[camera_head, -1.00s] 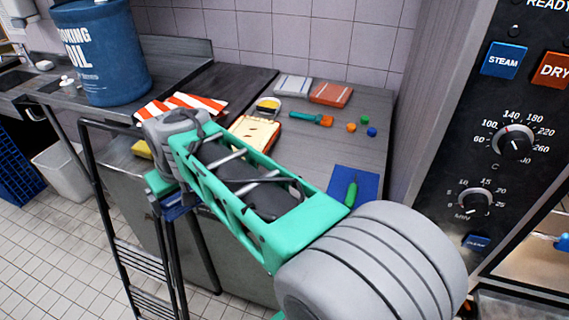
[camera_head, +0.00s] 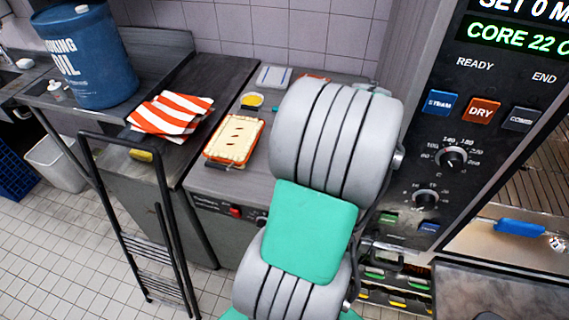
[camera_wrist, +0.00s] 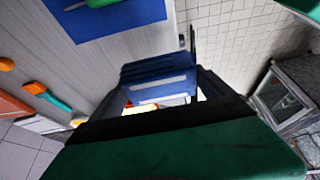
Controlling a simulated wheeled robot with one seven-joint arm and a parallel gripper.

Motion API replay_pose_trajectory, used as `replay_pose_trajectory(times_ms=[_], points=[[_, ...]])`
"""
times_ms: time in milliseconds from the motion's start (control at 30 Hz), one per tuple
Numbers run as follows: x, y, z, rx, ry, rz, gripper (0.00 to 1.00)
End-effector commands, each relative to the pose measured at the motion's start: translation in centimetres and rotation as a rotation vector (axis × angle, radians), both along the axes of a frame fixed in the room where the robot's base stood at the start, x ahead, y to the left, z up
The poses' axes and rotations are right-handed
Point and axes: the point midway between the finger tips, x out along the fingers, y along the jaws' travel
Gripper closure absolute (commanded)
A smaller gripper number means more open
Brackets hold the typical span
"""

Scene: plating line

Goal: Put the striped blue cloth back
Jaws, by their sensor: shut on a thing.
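My gripper (camera_wrist: 162,102) is shut on the striped blue cloth (camera_wrist: 155,76), dark blue with a pale stripe, in the wrist view. The cloth shows by the counter's front edge, with tiled floor to its right; its height cannot be told. In the head view my grey and green arm hides both gripper and cloth. A blue mat (camera_wrist: 88,27) with a green-handled thing (camera_wrist: 103,3) on it lies on the counter.
A pie-like dish (camera_head: 235,138), a red-white striped cloth (camera_head: 172,115) and a pale folded cloth (camera_head: 273,76) lie on the counters. A brush (camera_wrist: 48,97) lies near an orange cube (camera_wrist: 6,64). The oven panel (camera_head: 480,150) stands close right of my arm.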

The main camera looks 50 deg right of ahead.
Motion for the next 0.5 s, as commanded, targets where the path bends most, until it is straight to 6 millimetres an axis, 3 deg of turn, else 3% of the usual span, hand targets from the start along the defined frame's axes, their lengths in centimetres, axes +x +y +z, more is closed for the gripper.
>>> replay_pose_trajectory(times_ms=[233,300,500], points=[[6.3,-3.1,-3.5,0.002,0.001,0.002,0.54],[7.3,-3.6,-5.7,0.004,0.002,0.001,0.54],[9.4,-4.8,-8.0,-0.001,0.001,-0.002,0.54]])
